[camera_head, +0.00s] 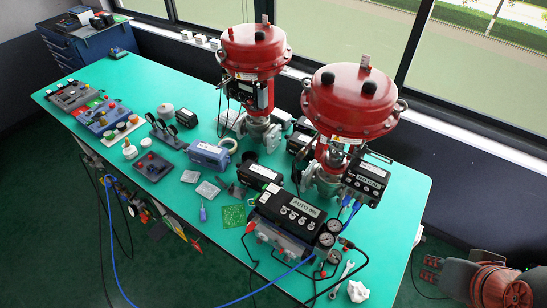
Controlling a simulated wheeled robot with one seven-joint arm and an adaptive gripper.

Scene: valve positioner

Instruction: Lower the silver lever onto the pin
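Two red valve actuators stand on the green table, a nearer one (352,100) and a farther one (252,50). A black positioner box (366,178) is fixed to the nearer valve, and another dark box (247,95) is on the farther one. I cannot make out the silver lever or the pin; they are too small or hidden behind the valve parts. My gripper (428,270) is at the lower right, beyond the table's right edge. It points left, its fingers look apart, and nothing shows between them. It is well away from both valves.
The green table (395,245) has a bare strip at its right end. Several panels and tools fill the left side. A window wall runs behind.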

